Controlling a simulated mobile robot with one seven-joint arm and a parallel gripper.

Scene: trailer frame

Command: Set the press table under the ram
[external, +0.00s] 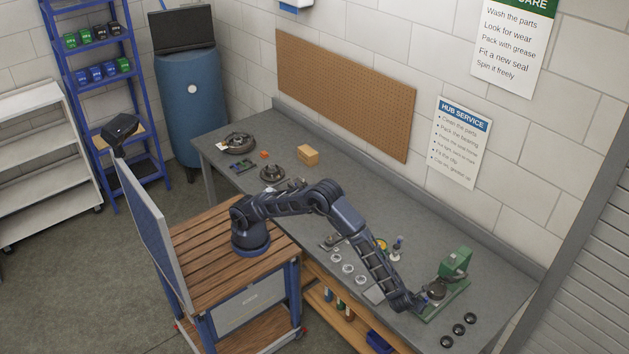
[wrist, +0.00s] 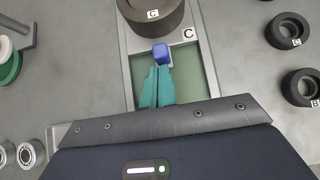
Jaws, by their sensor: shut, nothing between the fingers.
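The green arbor press (external: 455,266) stands at the right end of the workbench. Its ram is hidden in the wrist view. A small blue block (wrist: 161,53) is at the plate's near edge. My gripper (wrist: 157,72) is shut and empty, its teal fingertips right at the blue block; I cannot tell if they touch. My gripper also shows beside the press (external: 418,302).
Dark rings (wrist: 285,31) marked with letters lie on the bench right of the press. Silver bearing rings (wrist: 30,153) and a green-and-white round item (wrist: 8,62) lie to the left. A cardboard box (external: 308,154) stands farther along the bench. The wall is behind the press.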

